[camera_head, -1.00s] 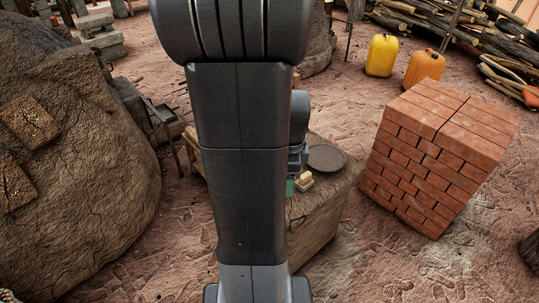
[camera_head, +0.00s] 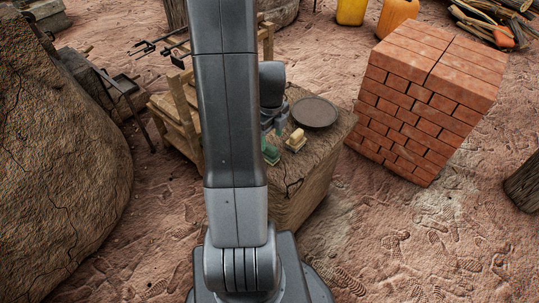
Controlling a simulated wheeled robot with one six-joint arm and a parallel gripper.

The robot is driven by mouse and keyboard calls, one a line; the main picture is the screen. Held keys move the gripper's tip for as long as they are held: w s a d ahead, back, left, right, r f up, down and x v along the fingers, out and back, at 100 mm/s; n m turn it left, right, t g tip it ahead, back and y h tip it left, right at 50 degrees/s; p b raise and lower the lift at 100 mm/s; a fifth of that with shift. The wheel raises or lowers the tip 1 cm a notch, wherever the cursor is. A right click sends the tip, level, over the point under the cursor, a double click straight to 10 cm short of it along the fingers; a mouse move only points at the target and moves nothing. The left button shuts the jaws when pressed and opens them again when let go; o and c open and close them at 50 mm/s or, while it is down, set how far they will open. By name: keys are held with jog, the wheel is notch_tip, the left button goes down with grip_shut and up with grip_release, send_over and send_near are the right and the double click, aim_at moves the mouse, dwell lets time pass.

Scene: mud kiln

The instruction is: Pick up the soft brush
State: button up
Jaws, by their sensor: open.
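Two small brush-like things lie on the near part of a mud-brick stand (camera_head: 318,160). One is pale yellow (camera_head: 296,139), the other is green (camera_head: 270,151) and partly hidden behind my arm. I cannot tell for sure which is the soft brush. My gripper (camera_head: 276,124) shows only in part to the right of my arm, above the stand and just behind these two things. It is open, and its fingertips are hard to make out. I see nothing held in it.
A round dark plate (camera_head: 315,112) lies on the stand behind the brushes. A red brick stack (camera_head: 425,100) stands to the right, with a gap of ground between. A wooden frame (camera_head: 178,120) adjoins the stand at left. A large mud dome (camera_head: 60,170) fills the left.

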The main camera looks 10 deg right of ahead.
aim_at(270, 146)
jog(key=shift+s+a+f+b, duration=0.15)
jog(key=shift+f+b, duration=0.25)
jog(key=shift+f, duration=1.15)
jog(key=shift+s+a+f+b, duration=0.1)
jog(key=shift+s+f+b, duration=0.2)
jog(key=shift+f, duration=1.2)
jog(key=shift+w, duration=0.1)
jog(key=c, duration=1.1)
